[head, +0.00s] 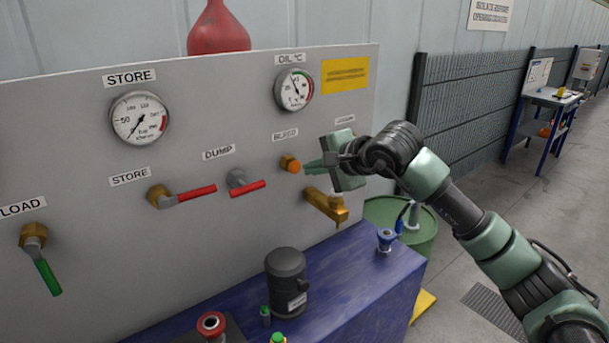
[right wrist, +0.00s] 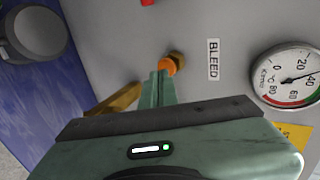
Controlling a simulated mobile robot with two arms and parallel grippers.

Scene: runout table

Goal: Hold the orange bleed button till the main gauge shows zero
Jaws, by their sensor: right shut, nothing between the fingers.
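The orange bleed button (head: 294,168) sits in a brass fitting on the grey panel under the BLEED label; it also shows in the right wrist view (right wrist: 166,66). My right gripper (head: 306,167) is shut and empty, its fingertips right at the button; in the right wrist view the tips (right wrist: 160,74) overlap its edge. I cannot tell whether they touch or press it. The round gauge labelled STORE (head: 140,117) is at the upper left of the panel, its needle pointing down-left; its small figures are hard to read. My left gripper is not in view.
The OIL °C gauge (head: 294,88) is above the button. A red-handled DUMP valve (head: 246,184) and STORE valve (head: 180,195) are to its left. A brass tap (head: 326,206) juts out below my gripper. A dark cylinder (head: 287,283) stands on the blue bench (head: 352,268).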

